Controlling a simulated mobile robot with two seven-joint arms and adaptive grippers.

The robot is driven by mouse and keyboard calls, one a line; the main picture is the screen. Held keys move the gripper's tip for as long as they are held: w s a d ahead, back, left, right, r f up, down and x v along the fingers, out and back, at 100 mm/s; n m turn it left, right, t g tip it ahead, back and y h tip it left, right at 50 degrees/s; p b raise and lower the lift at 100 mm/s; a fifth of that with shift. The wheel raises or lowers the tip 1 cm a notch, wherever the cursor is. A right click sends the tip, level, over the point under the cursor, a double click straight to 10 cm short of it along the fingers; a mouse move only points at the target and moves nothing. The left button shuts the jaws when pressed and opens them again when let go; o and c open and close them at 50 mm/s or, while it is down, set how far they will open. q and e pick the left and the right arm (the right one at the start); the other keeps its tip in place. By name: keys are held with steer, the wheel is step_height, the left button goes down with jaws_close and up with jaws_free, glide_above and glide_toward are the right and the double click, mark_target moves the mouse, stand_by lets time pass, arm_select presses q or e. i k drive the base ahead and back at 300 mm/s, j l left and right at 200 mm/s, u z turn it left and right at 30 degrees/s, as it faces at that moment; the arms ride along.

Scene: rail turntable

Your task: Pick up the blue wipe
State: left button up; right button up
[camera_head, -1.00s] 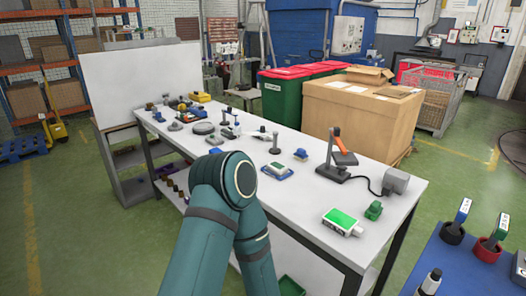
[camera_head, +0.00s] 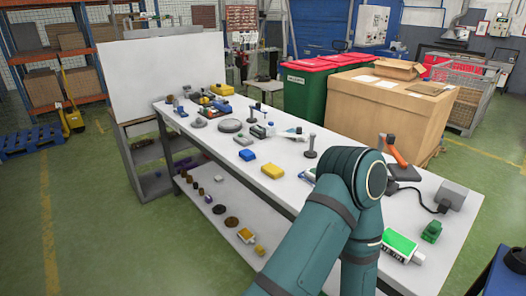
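A small flat blue piece (camera_head: 247,155) lies on the white workbench (camera_head: 210,150), near its front edge and left of a yellow block. It may be the blue wipe, but it is too small to be sure. A teal arm of mine rises from the bottom right, and its bent elbow covers part of the bench. Neither gripper shows in the view. A bluish edge shows just left of the elbow, mostly hidden.
The yellow block (camera_head: 272,171), a black-and-white stand (camera_head: 311,147) and a green-topped box (camera_head: 400,244) stand on the bench. Several small items crowd its far left end. A lower shelf (camera_head: 222,206) holds loose parts. Green floor is free at left.

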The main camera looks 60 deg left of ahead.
mark_target(247, 155)
steer(key=j+z, duration=0.15)
steer(key=j, duration=0.35)
steer(key=k+j+z, duration=0.2)
steer(key=j, duration=0.25)
steer(key=j+z, duration=0.15)
steer(key=j, duration=0.35)
steer(key=k+j+z, duration=0.15)
steer(key=j, duration=0.3)
steer(key=k+j, duration=0.1)
steer(key=j, duration=0.3)
steer(key=k+j, duration=0.15)
steer(key=j, duration=0.2)
steer(key=k+j, duration=0.1)
steer(key=j, duration=0.3)
steer(key=k+j+z, duration=0.1)
steer(key=j, duration=0.25)
steer(key=k+j, duration=0.2)
steer(key=j, duration=0.2)
